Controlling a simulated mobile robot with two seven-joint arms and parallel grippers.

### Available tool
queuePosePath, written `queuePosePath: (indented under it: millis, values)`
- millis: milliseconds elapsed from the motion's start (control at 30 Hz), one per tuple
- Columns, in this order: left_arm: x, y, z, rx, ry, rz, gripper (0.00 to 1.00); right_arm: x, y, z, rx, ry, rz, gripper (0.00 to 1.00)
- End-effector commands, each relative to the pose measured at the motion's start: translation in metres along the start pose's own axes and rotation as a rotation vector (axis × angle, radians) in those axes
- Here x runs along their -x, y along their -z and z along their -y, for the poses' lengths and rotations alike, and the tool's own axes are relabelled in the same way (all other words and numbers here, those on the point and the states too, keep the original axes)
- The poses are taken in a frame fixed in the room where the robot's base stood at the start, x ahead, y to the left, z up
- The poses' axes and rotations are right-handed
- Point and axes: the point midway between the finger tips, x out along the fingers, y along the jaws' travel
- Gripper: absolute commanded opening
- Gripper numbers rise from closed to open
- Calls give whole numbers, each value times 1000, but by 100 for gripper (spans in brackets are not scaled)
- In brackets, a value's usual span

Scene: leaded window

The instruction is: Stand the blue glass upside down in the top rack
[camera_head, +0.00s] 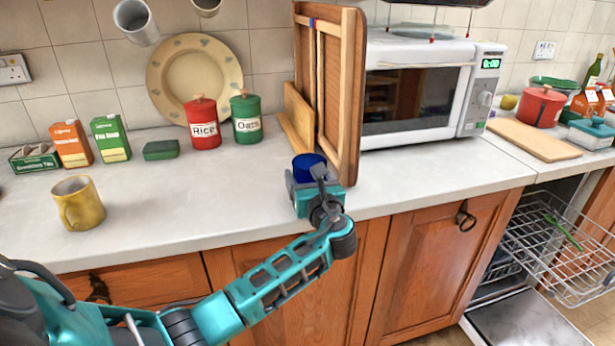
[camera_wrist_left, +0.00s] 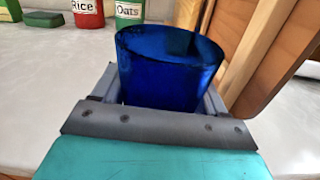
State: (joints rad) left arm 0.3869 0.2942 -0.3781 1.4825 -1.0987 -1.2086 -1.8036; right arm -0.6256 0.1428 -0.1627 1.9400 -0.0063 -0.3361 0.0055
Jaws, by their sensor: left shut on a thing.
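The blue glass (camera_head: 308,162) is at the counter's front edge, in front of the wooden boards. My left gripper (camera_head: 308,183) is shut on it. In the left wrist view the blue glass (camera_wrist_left: 168,65) stands between the two fingers of the left gripper (camera_wrist_left: 165,100), its open rim at the top. Its base is hidden by the gripper, so I cannot tell whether it touches the counter. The top rack (camera_head: 560,245) of the dishwasher is pulled out at the right and holds a green utensil (camera_head: 563,231). My right gripper is not in view.
Wooden boards (camera_head: 345,90) stand upright close behind and right of the glass, beside the microwave (camera_head: 420,90). A yellow mug (camera_head: 78,203) stands at the left. Red and green canisters (camera_head: 203,123) are at the back. The dishwasher door (camera_head: 525,322) is open below the rack.

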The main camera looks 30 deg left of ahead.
Motion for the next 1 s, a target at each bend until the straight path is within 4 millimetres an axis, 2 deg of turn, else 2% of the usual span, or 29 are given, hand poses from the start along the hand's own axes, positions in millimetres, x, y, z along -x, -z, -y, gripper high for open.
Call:
queuePosePath:
  millis: [100,133,400,633,733,867,1000]
  values:
    - [0,2,0,0,1,1,31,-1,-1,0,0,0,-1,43]
    - [0,2,0,1,1,1,76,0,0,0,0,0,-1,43]
    - [0,2,0,1,1,0,100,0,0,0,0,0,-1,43]
    - [1,3,0,0,1,-2,100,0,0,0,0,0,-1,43]
    - [8,3,1,0,2,-2,100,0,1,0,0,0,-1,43]
    - [30,3,1,2,4,-3,100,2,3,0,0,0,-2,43]
    - [62,3,1,1,5,-4,100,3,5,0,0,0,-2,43]
